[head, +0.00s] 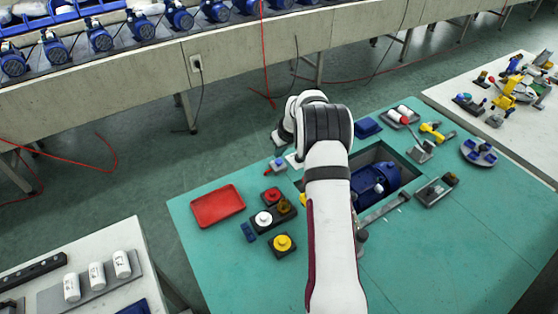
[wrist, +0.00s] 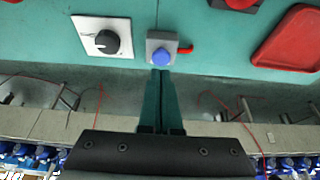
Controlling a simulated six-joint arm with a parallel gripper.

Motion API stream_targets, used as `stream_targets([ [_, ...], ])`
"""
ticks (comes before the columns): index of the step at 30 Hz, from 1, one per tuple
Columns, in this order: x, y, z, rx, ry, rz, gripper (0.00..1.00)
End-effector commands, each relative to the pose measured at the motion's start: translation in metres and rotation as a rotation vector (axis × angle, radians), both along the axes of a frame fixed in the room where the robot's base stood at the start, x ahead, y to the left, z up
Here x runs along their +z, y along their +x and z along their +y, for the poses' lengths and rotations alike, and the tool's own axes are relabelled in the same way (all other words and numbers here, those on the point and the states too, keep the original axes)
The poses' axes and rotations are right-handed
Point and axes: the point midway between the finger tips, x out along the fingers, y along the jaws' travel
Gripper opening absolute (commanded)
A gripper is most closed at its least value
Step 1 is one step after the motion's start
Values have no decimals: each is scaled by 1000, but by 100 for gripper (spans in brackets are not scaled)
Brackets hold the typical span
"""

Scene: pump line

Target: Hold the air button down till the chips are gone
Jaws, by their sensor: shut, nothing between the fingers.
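The air button looks to be the blue round button (wrist: 161,57) on a small grey box (wrist: 151,44) with a red nozzle (wrist: 186,50) at its side. The box also shows in the head view (head: 277,163), left of my arm. My gripper (wrist: 161,73) is shut and empty. In the wrist view its fingertips appear right at the near edge of the blue button; I cannot tell whether they touch it or whether it is pressed. In the head view my arm hides the fingertips. I cannot make out any chips.
A white plate with a black knob (wrist: 108,42) is beside the box. A red tray (head: 218,206), a yellow button (head: 282,243) and a red button (head: 271,195) are on the green table. A blue pump (head: 375,185) sits in a recess, partly behind my arm.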

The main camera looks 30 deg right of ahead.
Motion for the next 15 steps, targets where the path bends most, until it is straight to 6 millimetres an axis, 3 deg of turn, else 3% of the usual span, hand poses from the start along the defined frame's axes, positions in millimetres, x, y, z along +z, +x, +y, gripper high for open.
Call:
stream_targets([
  [15,-1,5,0,0,0,0,0],
])
